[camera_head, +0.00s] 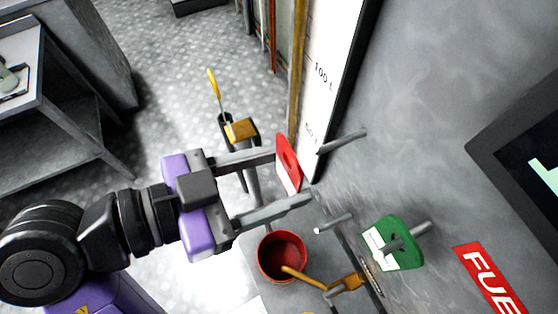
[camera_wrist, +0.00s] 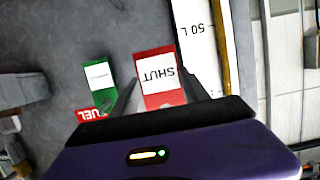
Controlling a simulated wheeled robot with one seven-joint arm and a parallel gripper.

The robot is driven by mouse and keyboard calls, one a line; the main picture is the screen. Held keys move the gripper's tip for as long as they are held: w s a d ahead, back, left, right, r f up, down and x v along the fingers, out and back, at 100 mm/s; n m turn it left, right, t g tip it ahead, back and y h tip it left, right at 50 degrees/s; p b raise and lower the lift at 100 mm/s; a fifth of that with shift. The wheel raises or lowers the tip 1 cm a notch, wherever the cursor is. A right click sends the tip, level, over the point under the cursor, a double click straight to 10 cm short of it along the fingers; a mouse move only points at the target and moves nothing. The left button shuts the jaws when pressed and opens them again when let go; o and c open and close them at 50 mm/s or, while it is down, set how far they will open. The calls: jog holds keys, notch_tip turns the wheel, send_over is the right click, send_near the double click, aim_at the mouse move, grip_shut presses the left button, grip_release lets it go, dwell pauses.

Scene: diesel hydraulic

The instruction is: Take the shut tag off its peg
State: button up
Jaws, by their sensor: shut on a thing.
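The red shut tag (camera_head: 288,163) is held between the two fingers of my gripper (camera_head: 292,176), which is shut on it. In the wrist view the shut tag (camera_wrist: 158,98) shows a white label reading SHUT upside down, with a finger at each side. A grey peg (camera_head: 342,141) sticks out of the wall to the right of the tag. In the head view its free tip shows, with a small gap between it and the tag. A second, lower bare peg (camera_head: 333,223) is below it.
A green tag (camera_head: 402,246) hangs on another peg at right, also in the wrist view (camera_wrist: 98,83). A red pot (camera_head: 268,263) and a yellow-handled tool (camera_head: 308,277) are below my gripper. A white level gauge (camera_head: 326,70) stands behind. A grey table (camera_head: 60,125) is at left.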

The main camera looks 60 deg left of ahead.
jog(key=shift+s+a, duration=0.15)
jog(key=shift+s, duration=2.35)
